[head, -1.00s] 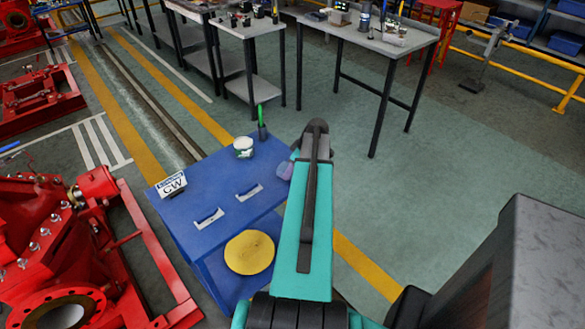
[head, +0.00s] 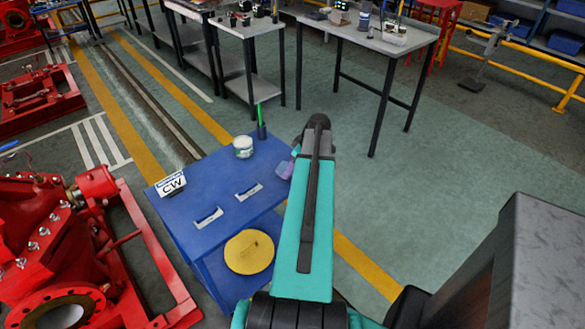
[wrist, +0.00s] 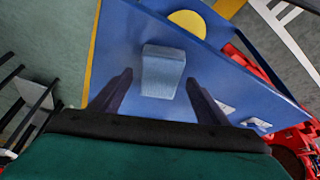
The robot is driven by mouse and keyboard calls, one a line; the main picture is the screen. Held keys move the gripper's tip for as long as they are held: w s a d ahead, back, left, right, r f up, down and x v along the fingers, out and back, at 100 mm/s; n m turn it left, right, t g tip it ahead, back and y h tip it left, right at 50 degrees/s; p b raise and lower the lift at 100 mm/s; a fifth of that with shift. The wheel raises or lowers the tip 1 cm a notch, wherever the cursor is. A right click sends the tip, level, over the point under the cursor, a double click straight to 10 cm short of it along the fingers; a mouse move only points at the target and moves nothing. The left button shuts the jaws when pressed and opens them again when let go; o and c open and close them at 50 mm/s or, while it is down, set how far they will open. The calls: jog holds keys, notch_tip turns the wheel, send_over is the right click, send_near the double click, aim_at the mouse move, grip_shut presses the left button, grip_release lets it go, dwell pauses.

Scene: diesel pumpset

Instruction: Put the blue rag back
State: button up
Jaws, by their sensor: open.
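The blue rag (wrist: 163,72), a pale blue folded block shape, appears to lie on the blue bench top (wrist: 125,45) in the wrist view. My gripper (wrist: 158,78) is open, with one dark finger to each side of the rag in the picture and a gap on both sides. Nothing is held. I cannot tell how high the fingertips are above the bench. In the head view my arm covers the gripper and part of the blue bench (head: 200,240); a small pale purple-blue patch shows beside the arm, and I cannot tell what it is.
The bench carries a white tub (head: 243,147), a green-tipped item in a dark holder (head: 261,122), a CW sign (head: 171,184) and a yellow disc (head: 249,252). Red pump machinery (head: 70,250) stands left. A grey table (head: 365,35) is behind, with open floor between.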

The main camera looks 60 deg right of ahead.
jog(key=b+v, duration=0.2)
jog(key=v, duration=0.8)
jog(key=shift+r, duration=0.15)
jog(key=shift+s, duration=0.1)
dwell(0.8)
